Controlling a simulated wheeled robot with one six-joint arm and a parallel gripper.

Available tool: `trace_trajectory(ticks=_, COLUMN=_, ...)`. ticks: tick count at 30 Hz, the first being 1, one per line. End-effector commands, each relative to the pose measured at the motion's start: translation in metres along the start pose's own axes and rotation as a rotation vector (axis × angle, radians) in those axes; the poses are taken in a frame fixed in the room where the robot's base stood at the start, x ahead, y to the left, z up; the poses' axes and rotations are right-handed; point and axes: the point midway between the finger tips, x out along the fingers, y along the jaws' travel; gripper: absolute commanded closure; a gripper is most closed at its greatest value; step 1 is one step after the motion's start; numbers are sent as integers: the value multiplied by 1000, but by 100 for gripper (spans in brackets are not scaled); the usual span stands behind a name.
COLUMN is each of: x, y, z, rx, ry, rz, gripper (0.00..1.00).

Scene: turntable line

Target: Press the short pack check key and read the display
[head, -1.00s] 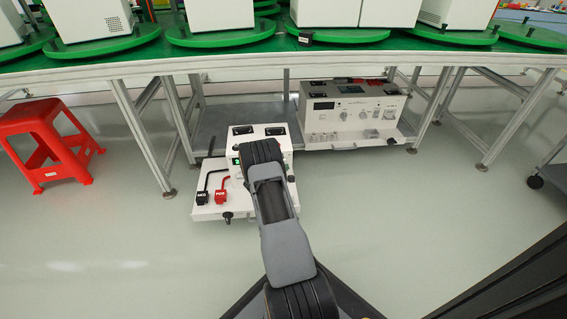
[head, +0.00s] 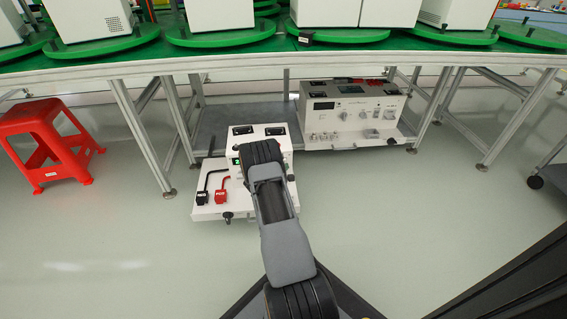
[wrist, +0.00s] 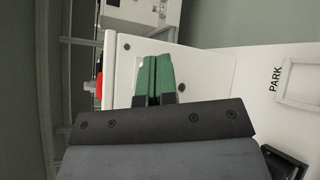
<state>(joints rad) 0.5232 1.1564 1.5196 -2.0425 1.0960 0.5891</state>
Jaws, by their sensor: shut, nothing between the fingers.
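A white instrument box (head: 262,132) with a front shelf stands low under the green bench in the head view. A small green-lit display (head: 237,161) shows at its left front, partly covered by my arm; its reading is too small to make out. My gripper is hidden behind my arm in the head view. In the wrist view its green fingertips (wrist: 153,80) are together and empty, in front of a white panel (wrist: 205,72). Whether they touch it, I cannot tell. A label "PARK" stands beside a recessed frame (wrist: 300,82) at the right. I cannot make out the short pack check key.
A black lead block (head: 201,197) and a red one (head: 221,196) lie on the box's front shelf. A second white instrument (head: 350,115) stands behind to the right. Bench legs (head: 143,140) flank the space. A red stool (head: 47,142) stands left; the front floor is clear.

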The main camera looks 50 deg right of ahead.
Motion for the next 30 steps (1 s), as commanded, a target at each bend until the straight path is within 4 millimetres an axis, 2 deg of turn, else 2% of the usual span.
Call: trace_trajectory(ticks=30, x=7, y=5, z=-5, rx=2, ry=-1, rz=0, gripper=100)
